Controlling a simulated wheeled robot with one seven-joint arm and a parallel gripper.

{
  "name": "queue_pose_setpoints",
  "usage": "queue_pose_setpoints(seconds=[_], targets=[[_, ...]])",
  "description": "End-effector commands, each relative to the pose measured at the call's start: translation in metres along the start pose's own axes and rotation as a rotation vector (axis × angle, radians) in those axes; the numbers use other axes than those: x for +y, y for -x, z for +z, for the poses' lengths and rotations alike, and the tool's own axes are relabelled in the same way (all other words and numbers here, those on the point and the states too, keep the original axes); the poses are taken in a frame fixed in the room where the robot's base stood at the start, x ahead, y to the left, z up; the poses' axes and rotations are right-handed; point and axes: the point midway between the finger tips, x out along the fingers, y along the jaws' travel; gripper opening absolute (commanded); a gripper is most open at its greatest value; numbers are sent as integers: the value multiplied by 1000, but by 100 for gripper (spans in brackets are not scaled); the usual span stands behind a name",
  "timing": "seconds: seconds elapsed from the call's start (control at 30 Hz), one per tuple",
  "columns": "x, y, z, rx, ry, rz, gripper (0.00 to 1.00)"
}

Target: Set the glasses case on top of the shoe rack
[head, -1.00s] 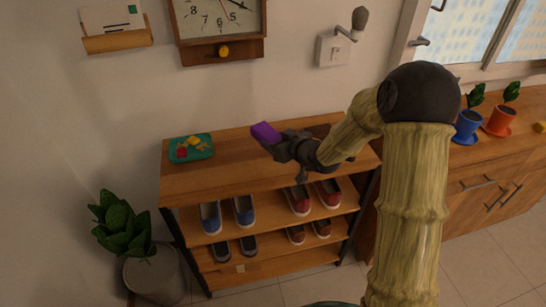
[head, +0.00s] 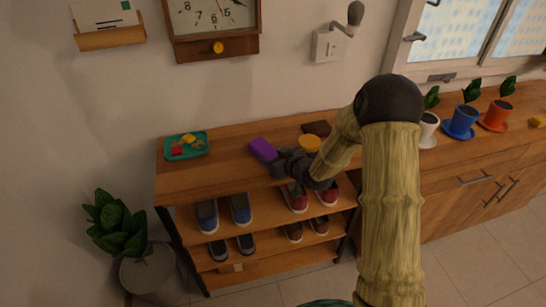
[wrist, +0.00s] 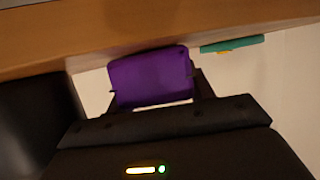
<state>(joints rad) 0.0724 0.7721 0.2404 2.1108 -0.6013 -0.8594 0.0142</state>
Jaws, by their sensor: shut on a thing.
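The purple glasses case (head: 262,149) is held at the end of my gripper (head: 277,158). In the wrist view the case (wrist: 150,78) sits between the two fingers, which are shut on it. The wooden shoe rack (head: 225,175) stands against the wall, with shoes on its lower shelves. In the head view the case overlaps the middle of the rack's top board. I cannot tell whether it touches the board. My gripper's body hides part of the board's front edge.
On the rack top, a teal tray (head: 172,155) with small items stands at the left. A yellow round thing (head: 309,143) and a dark brown thing (head: 317,128) lie right of the case. Bare board shows between tray and case. Potted plants stand on the cabinet (head: 440,205) at the right.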

Motion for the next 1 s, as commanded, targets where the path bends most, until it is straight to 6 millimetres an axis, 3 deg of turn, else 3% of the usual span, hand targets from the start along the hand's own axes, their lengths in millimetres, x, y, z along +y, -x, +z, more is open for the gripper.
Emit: queue_pose_setpoints(seconds=[0.27, 0.3, 0.4, 0.77, 1.0], targets=[[0, -1, 3, 1, 0, 0, 28], [0, -1, 2, 0, 0, 0, 58], [0, -1, 2, 0, 0, 0, 74], [0, 1, -2, 0, 0, 0, 74], [1, 31, -1, -1, -1, 2, 74]])
